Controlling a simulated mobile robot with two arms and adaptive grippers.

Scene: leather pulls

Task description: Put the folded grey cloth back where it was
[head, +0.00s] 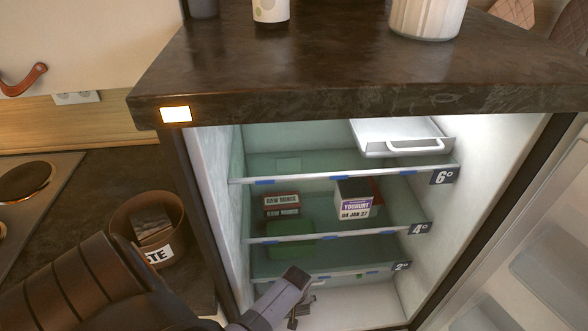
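I cannot make out a folded grey cloth in the head view. My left gripper (298,293) reaches in from the lower left, at the front of the open fridge near its lowest shelf (335,274). A grey finger with a dark tip shows, and a smaller dark part lies behind it. Whether it is open or holds anything is not clear. My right gripper is not in view.
The fridge has glass shelves tagged 6°, 4° and 2°. A yoghurt box (354,204), raw mince packs (282,205) and a white tray (398,135) are inside. A round brown bin (180,213) stands left. The dark countertop (330,75) overhangs the fridge. Its door (545,250) stands open right.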

